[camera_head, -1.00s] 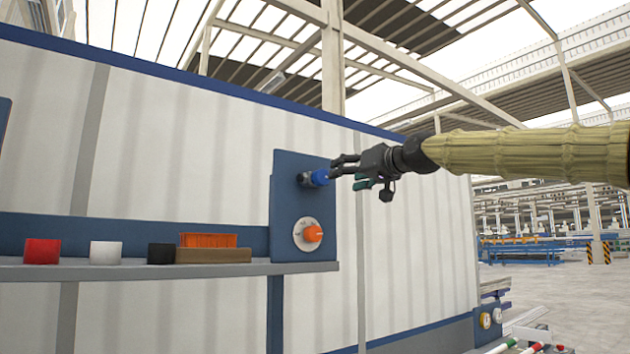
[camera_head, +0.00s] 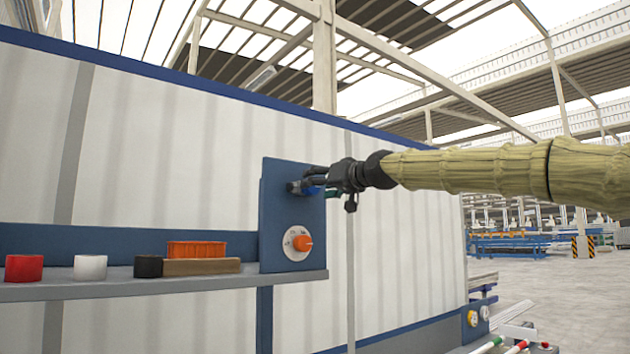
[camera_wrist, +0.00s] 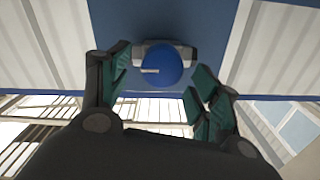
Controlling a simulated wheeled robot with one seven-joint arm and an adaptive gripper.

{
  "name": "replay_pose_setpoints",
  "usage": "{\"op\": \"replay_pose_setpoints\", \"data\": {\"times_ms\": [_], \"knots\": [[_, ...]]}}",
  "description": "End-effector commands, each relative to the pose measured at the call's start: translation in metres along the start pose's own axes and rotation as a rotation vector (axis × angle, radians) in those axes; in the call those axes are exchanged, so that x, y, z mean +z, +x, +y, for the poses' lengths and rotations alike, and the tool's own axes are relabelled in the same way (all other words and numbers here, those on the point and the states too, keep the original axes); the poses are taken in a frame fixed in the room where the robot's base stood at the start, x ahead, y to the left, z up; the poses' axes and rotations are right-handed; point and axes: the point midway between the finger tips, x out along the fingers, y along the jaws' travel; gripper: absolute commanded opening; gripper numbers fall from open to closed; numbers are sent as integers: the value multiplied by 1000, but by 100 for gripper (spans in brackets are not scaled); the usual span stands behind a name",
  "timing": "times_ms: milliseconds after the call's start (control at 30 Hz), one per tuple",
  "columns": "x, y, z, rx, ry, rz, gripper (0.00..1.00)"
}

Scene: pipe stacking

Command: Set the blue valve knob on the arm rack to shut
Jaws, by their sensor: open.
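The blue valve knob (camera_wrist: 162,66) is round with a pale pointer mark, on a grey base fixed to the blue panel (camera_head: 292,218). In the wrist view it lies between the tips of my open gripper (camera_wrist: 160,75), one finger on each side; I cannot tell whether they touch it. In the head view the knob (camera_head: 313,186) is partly hidden by my gripper (camera_head: 314,180), which reaches it from the right. The pale mark lies near level in the wrist view.
An orange knob (camera_head: 303,243) on a white dial sits lower on the panel. Open floor lies right.

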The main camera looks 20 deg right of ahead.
Motion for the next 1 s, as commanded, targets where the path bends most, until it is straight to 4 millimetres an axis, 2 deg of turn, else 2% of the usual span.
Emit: {"op": "replay_pose_setpoints", "data": {"times_ms": [233, 600, 667, 867, 1000], "knots": [[-2, 18, 0, 0, 1, 1, 63], [0, 21, 0, 0, 1, 0, 63], [0, 21, 0, 0, 1, 1, 54], [0, 20, 0, 0, 0, 1, 18], [0, 20, 0, 0, 2, 1, 18]]}}
